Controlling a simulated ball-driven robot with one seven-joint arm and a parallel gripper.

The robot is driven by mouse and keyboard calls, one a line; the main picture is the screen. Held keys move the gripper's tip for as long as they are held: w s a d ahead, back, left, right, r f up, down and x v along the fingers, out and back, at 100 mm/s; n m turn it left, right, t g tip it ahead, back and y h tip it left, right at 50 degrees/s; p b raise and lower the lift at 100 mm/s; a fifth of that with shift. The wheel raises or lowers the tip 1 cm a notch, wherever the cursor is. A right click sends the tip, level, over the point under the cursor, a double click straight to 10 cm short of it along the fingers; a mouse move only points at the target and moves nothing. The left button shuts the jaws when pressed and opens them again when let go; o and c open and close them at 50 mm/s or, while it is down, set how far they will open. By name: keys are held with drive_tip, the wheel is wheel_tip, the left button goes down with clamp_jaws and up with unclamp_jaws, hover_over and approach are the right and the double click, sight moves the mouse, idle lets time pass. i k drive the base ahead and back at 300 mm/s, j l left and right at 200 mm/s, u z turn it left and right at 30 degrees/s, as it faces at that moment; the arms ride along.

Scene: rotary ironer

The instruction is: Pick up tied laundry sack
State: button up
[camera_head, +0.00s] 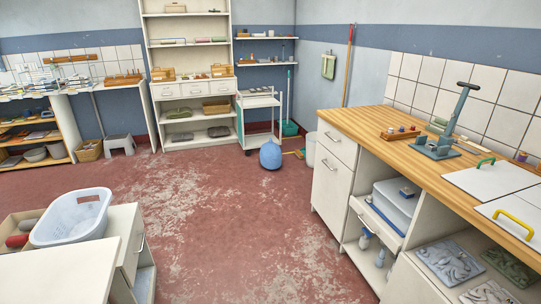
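A rounded blue bundle (271,157), narrowing to a small tip at its top, sits on the red floor near the back wall. It looks like the tied laundry sack, but it is too small to make out a tie. It stands upright in front of a white trolley, with nothing on it. My gripper and arm are not in this view.
A white trolley (258,117), a whitish bin (311,150) and a green dustpan-like item (290,128) are close around the bundle. A wooden-topped counter (400,128) runs along the right. A white basket (72,218) stands at lower left. The middle floor (215,220) is clear.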

sight(270, 153)
drive_tip(key=u, duration=0.2)
drive_tip(key=i, duration=5.5)
drive_tip(key=i+z, duration=0.1)
drive_tip(key=i, duration=1)
drive_tip(key=i+j+z, duration=0.1)
drive_tip(key=i, duration=1)
